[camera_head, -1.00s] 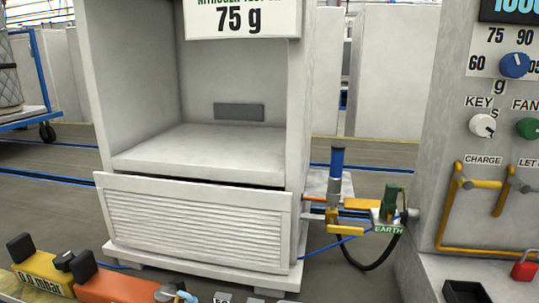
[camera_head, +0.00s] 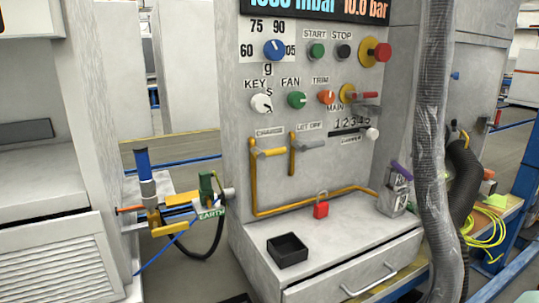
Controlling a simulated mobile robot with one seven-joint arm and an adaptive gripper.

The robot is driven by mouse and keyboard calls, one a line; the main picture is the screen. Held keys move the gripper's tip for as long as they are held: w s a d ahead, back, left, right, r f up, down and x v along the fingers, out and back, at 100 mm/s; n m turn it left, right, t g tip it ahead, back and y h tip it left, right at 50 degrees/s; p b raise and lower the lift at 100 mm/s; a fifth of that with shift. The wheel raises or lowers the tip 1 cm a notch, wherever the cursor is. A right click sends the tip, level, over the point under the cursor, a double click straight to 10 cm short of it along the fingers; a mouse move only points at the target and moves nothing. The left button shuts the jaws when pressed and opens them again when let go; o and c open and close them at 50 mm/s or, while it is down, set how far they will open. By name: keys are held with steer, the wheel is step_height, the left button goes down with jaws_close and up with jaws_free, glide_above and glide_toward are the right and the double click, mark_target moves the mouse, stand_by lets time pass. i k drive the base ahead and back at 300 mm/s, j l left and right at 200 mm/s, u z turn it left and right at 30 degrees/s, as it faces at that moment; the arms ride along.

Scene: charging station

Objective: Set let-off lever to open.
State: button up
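The let-off lever (camera_head: 313,144) is a short grey bar under the LET OFF label (camera_head: 309,126) on the grey control panel (camera_head: 236,110). It points roughly sideways to the right from the top of a short yellow vertical pipe (camera_head: 292,160). Left of it, the yellow charge lever (camera_head: 271,152) also lies roughly sideways under the CHARGE label. My gripper is not in this view.
A thick grey hose (camera_head: 432,150) hangs right of the panel. Below the levers, a ledge carries a black tray (camera_head: 287,250) and a red padlock (camera_head: 321,207). A green EARTH clamp (camera_head: 208,188) sits at the panel's left side. Knobs and buttons fill the panel above.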

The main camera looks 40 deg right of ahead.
mark_target(299, 146)
steer(key=z, duration=1.45)
